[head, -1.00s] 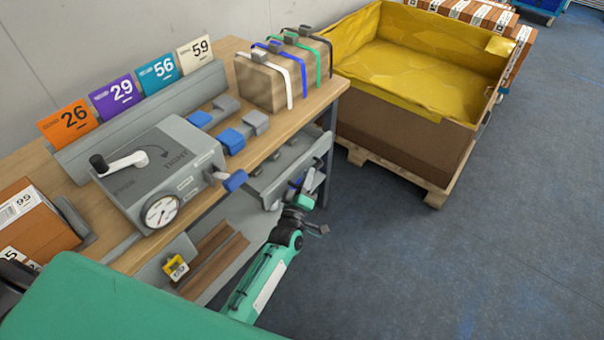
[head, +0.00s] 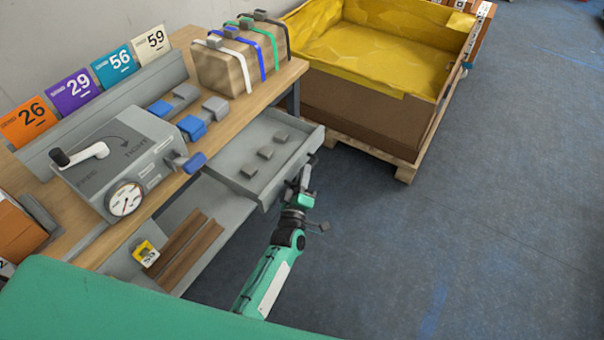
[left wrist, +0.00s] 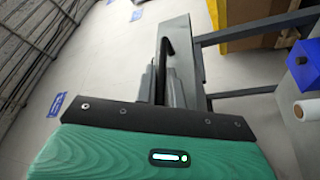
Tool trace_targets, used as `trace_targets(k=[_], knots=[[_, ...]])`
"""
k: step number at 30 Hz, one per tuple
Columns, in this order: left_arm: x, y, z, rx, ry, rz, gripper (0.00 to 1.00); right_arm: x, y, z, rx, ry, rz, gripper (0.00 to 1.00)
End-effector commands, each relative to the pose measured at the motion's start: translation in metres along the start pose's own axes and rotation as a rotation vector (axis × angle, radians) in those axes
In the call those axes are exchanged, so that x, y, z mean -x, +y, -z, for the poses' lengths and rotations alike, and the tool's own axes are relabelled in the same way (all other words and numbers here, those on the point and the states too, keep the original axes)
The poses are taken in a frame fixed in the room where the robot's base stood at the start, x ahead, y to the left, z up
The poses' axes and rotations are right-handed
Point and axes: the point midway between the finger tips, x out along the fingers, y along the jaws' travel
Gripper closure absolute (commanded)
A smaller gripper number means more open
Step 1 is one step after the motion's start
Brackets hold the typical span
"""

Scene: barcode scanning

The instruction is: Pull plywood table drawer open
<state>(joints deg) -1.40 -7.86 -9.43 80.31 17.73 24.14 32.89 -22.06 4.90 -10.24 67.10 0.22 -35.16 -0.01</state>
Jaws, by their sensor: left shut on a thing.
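The grey drawer (head: 262,152) of the plywood table (head: 225,112) stands pulled out from under the tabletop in the head view. Several small grey blocks (head: 265,153) lie on its floor. My left gripper (head: 302,182) is at the drawer's front, shut on its handle. In the left wrist view the two fingers (left wrist: 162,82) close around a dark handle (left wrist: 166,62) on the grey drawer front (left wrist: 182,40). The exact finger contact is partly hidden. My right gripper is not in view.
A crank box with a gauge (head: 120,165), number cards (head: 73,92) and a strapped cardboard box (head: 240,62) stand on the tabletop. A yellow-lined crate (head: 375,95) on a pallet stands close behind the drawer. Open floor (head: 450,220) lies to the right.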

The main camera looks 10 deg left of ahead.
Motion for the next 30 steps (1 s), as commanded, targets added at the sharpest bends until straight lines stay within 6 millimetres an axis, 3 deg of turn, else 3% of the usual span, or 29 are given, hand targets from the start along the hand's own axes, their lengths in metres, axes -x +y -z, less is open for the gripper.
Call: trace_targets(k=[3, 4, 5, 17, 23, 30], knots=[[0.001, -0.001, 0.000, 0.000, 0.000, 0.001, 1.00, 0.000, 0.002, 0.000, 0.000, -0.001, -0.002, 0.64], [0.001, -0.001, 0.000, 0.000, 0.000, 0.001, 0.87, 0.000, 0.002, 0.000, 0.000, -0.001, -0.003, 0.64], [0.001, -0.001, 0.000, 0.000, 0.000, 0.001, 0.81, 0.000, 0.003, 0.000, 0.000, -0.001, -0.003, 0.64], [0.006, -0.001, 0.000, 0.000, 0.000, 0.001, 0.80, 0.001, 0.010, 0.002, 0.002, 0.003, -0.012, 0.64], [0.035, -0.003, -0.001, -0.001, -0.002, 0.003, 0.80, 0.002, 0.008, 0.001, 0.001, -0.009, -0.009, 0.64], [0.086, -0.002, -0.001, 0.000, -0.002, 0.003, 0.80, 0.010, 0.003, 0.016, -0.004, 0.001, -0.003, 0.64]])
